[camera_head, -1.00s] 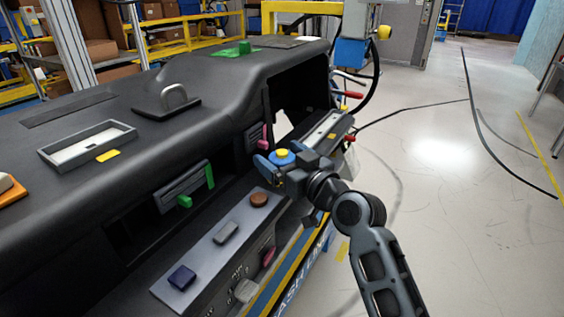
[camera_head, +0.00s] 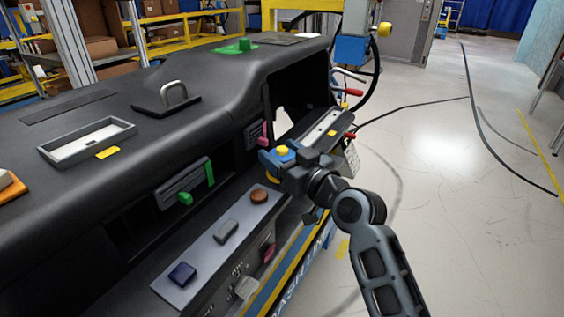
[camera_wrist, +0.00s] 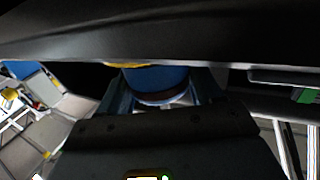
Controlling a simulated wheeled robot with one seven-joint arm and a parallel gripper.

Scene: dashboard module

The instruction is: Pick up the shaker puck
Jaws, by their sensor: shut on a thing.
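The shaker puck (camera_head: 283,151) is a round blue piece with a yellow top. In the head view it sits between the fingers of my gripper (camera_head: 276,160), in front of the dashboard's right-hand opening. In the wrist view the blue side of the puck (camera_wrist: 157,84) shows between the two fingers of my gripper (camera_wrist: 155,98), with a strip of yellow at its top. My gripper is shut on it. My gripper hides its lower part in the head view, and I cannot tell whether it touches anything below.
The black dashboard (camera_head: 225,75) fills the left, its edge close above the puck in the wrist view. A grey ledge (camera_head: 205,257) with a brown round button (camera_head: 259,196) and other buttons lies below left of my gripper. Open floor (camera_head: 450,220) lies to the right.

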